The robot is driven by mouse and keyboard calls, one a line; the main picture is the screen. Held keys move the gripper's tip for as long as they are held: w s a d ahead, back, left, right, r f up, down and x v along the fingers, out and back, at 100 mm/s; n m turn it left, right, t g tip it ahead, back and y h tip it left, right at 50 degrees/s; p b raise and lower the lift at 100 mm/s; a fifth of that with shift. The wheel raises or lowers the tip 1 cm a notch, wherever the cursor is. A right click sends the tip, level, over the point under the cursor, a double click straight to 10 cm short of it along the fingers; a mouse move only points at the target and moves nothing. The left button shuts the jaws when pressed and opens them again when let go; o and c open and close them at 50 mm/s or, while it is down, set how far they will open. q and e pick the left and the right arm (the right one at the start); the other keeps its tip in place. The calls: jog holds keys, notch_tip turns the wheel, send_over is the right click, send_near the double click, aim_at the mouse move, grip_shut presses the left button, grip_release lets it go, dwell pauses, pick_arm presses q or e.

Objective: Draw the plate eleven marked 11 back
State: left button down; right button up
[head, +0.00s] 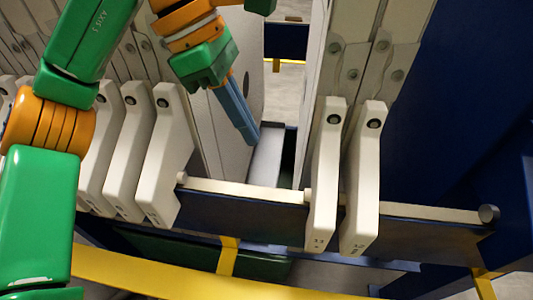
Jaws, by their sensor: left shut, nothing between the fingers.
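The plates hang in a row, each with a cream handle resting on the side rail. The handle right of the gap (324,180) carries a small mark that seems to read 11, though it is tiny. Another handle (362,185) stands just right of it, its mark hard to read. My left gripper (251,134) is shut and empty, its blue fingers pointing down into the gap between the left plates and the right pair. It touches neither handle, and stands left of the one that seems marked 11. My right gripper is not in view.
Several plates with handles (165,150) stand packed at the left. The side rail (245,192) is bare between them and the right pair. A dark blue frame (450,110) stands at the right. A yellow bar (180,278) runs along the front below.

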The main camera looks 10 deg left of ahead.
pick_arm(q)
jog(key=x, duration=0.6)
jog(key=s+x, duration=0.1)
jog(key=x, duration=0.2)
jog(key=shift+d+r, duration=0.15)
jog(key=shift+d, duration=0.25)
jog(key=d+p, duration=0.1)
jog(key=d, duration=0.2)
jog(key=shift+w+d+p, duration=0.1)
jog(key=shift+p, duration=0.25)
jog(key=shift+d, duration=0.45)
jog(key=shift+a, duration=0.1)
